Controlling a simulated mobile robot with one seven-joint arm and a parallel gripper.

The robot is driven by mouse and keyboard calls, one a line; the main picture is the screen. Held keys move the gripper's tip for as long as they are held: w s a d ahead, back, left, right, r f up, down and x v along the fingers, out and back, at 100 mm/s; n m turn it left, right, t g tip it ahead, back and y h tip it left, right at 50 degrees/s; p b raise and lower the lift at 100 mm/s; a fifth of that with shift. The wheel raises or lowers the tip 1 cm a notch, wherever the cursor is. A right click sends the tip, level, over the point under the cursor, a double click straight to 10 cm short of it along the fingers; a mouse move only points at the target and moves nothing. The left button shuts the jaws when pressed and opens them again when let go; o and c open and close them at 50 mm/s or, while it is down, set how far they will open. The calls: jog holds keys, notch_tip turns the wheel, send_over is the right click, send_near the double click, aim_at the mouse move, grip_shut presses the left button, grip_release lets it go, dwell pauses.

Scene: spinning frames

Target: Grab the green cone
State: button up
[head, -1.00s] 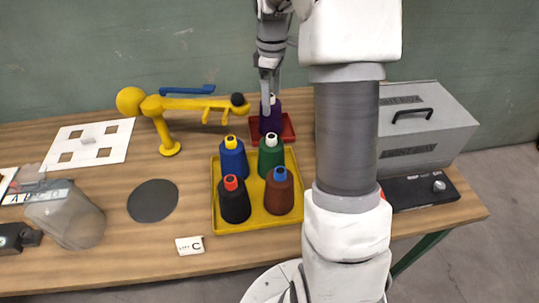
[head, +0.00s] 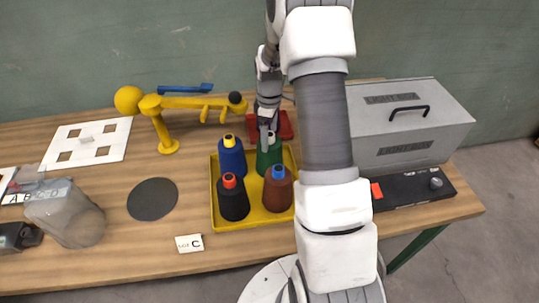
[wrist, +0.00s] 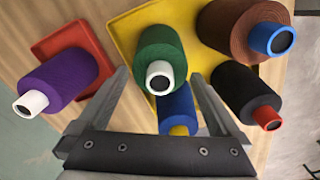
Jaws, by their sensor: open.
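The green cone (head: 268,158) stands in the back right of the yellow tray (head: 228,226), partly hidden by my gripper in the head view. In the wrist view the green cone (wrist: 161,56) shows its white tip just beyond and between my fingertips. My gripper (head: 267,138) is open and above the green cone; its two fingers also show in the wrist view (wrist: 158,80). I see no contact with the cone.
The tray also holds a blue cone (head: 232,158), a black cone (head: 233,200) and a brown cone (head: 278,190) close by. A purple cone (wrist: 62,82) stands on a red tray (head: 286,125) behind. A yellow arm stand (head: 190,103) is at left, a grey light box (head: 410,125) at right.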

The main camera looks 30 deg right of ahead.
jog(key=shift+f, duration=0.3)
jog(key=c, duration=1.6)
jog(key=shift+r, duration=0.1)
